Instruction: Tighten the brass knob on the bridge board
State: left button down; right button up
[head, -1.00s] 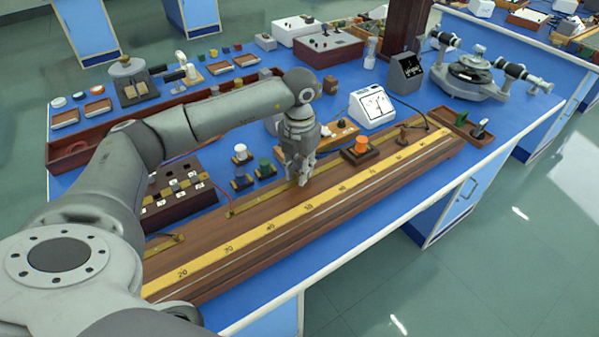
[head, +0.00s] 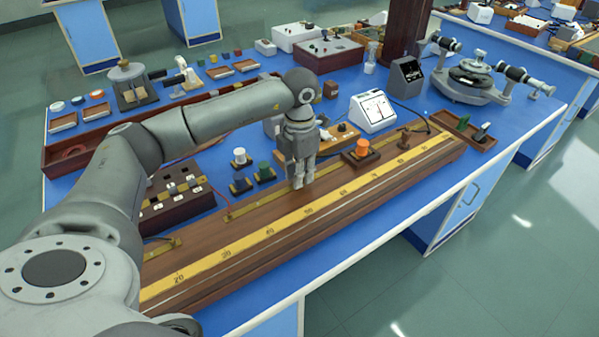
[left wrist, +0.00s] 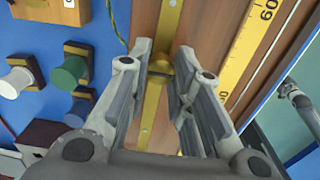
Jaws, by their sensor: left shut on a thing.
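The bridge board (head: 225,232) is a long brown wooden board with a yellow numbered scale (head: 268,232) and brass strips, lying along the bench front. My left gripper (head: 299,184) reaches down to its middle. In the left wrist view, my left gripper (left wrist: 163,48) has its fingers on either side of the brass knob (left wrist: 160,68), which sits on a brass strip (left wrist: 153,112). The gripper is shut on the knob, which is partly covered by the fingers. In the head view the fingers hide the knob. My right gripper is not in view.
White (head: 239,155), green (head: 265,168) and blue knobbed blocks stand behind the board, left of the gripper. An orange-topped block (head: 362,148) and a white meter (head: 373,112) stand to the right. The bench's front edge (head: 385,222) runs close along the board.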

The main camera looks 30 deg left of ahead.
pick_arm(q)
jog(key=c, duration=1.3)
grip_release()
jog(key=shift+o, duration=0.2)
notch_tip(320, 180, up, 12)
